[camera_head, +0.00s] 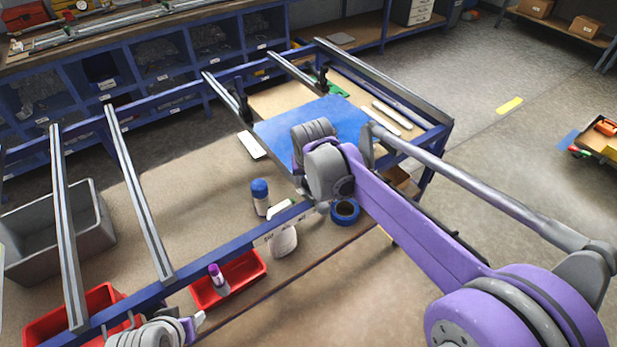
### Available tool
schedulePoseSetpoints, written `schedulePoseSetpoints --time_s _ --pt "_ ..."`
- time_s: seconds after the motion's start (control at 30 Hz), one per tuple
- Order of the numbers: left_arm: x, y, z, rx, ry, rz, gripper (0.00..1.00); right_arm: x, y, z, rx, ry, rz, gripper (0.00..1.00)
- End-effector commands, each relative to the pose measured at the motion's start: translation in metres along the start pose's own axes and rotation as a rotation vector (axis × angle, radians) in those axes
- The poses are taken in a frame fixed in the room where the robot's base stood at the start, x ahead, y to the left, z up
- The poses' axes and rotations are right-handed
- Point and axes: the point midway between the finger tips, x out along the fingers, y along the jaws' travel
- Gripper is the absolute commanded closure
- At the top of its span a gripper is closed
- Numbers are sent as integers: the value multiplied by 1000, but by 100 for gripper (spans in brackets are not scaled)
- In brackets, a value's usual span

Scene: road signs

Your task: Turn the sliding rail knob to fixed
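The frame has grey metal sliding rails laid across blue beams (90,322). Two rails stand at the left (66,225) and (138,195); shorter ones lie near a blue sign plate (345,117). A small black knob (245,106) sits at the end of one short rail, and another black knob (322,78) on the rail behind it. Their settings are too small to read. My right gripper (318,206) is at the front beam, mostly hidden behind its own wrist; its fingers are unclear. My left gripper (197,321) shows at the bottom edge by the front beam, partly cut off.
Under the frame are a grey bin (95,215), red trays (248,277), a blue-capped bottle (260,197), a white spray bottle (283,240) and blue tape (345,211). A blue shelf bench (130,45) stands behind. Open floor lies at the right.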

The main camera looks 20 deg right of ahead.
Motion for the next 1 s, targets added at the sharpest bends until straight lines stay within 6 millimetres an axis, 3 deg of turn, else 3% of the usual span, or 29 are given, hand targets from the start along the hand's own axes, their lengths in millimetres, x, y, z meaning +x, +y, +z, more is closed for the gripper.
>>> schedulePoseSetpoints --time_s 0.7,1.0 --pt "-4 0 -5 0 4 0 50 0 -5 -2 557 1 231 100" --pt "-6 0 -7 0 6 0 50 0 -6 -2 704 0 292 100"
